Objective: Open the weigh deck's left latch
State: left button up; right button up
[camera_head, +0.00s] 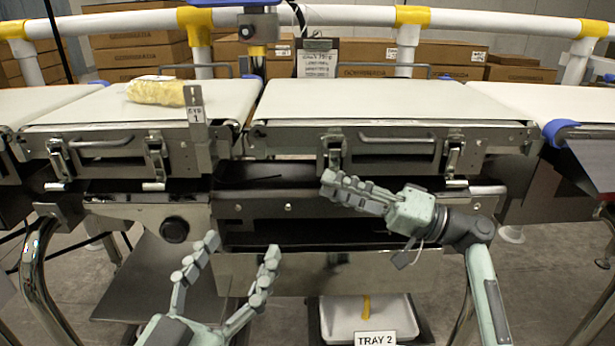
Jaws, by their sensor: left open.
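Two belt decks show side by side, each with a handle and a pair of metal latches on its front; no label shows which is the weigh deck. The wider middle deck (390,100) has a left latch (333,148) and a right latch (453,154). The deck to its left (60,115) has latches at its left (59,158) and right (155,157). My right gripper (328,184) is just below the middle deck's left latch and covers its lower end; contact cannot be told. Its fingers overlap in view. My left gripper (241,245) is open and empty, low in front of the frame.
A yellow bag (157,91) lies on the left deck beside an upright "EYE 1" plate (195,107). A black knob (174,229) is on the lower frame. A white tray (340,318) marked "TRAY 2" is below. Cartons and a yellow-white rail stand behind.

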pick_arm(q)
jog(key=shift+w+a+f+g+y, duration=0.15)
jog(key=shift+a+f+g, duration=0.05)
jog(key=shift+f, duration=0.3)
jog(key=shift+w+a+f+g+y, duration=0.1)
jog(key=shift+a+f+g+y, duration=0.1)
jog(key=shift+f, duration=0.25)
pick_arm(e)
jog(key=x, duration=0.5)
grip_shut()
